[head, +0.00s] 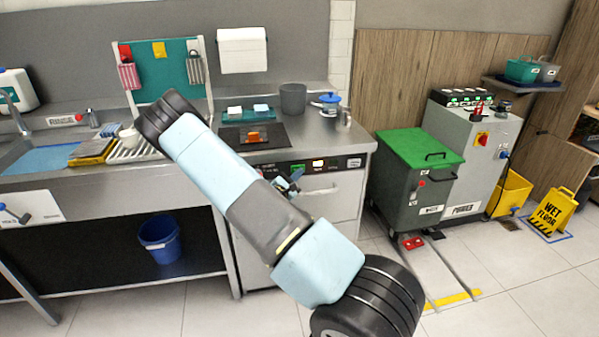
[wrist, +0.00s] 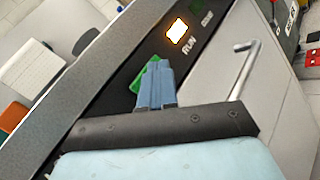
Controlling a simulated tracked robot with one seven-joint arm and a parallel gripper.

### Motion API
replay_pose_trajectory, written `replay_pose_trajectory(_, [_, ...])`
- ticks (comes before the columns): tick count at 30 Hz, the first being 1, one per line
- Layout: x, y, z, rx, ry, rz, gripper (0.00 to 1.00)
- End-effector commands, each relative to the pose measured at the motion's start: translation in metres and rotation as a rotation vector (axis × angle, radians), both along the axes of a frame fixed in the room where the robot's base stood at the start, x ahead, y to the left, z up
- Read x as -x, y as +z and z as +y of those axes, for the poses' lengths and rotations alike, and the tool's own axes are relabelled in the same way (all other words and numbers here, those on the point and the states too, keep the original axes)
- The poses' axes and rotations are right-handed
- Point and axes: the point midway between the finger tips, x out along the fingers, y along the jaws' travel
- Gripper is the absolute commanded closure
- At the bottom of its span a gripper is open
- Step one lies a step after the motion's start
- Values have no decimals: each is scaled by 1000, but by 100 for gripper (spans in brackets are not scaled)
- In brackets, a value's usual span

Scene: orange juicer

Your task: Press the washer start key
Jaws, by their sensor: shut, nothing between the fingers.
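The washer (head: 338,199) stands under the counter with a black control panel (head: 340,168) along its top front. The green start key (head: 297,169) is on that panel; in the wrist view the green key (wrist: 140,80) shows partly behind my fingers. A lamp (head: 318,163) to its right is lit; in the wrist view the lamp (wrist: 178,31) glows white with an orange rim, above the word RUN. My gripper (wrist: 158,68) is shut and empty, its blue fingertips over the green key. It also shows in the head view (head: 296,175). I cannot tell whether the tips touch the key.
A bar handle (wrist: 244,68) sticks out from the washer front, right of my fingers. The counter (head: 345,141) above holds a grey pot (head: 293,98) and a blue-lidded jar (head: 330,103). A green-lidded bin (head: 415,165) stands to the right. Floor in front is open.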

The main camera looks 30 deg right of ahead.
Motion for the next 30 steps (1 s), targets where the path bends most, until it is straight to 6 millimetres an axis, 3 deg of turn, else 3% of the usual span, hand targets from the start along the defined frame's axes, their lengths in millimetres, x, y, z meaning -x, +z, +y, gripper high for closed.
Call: replay_pose_trajectory(30, [18,0,6,0,0,0,100])
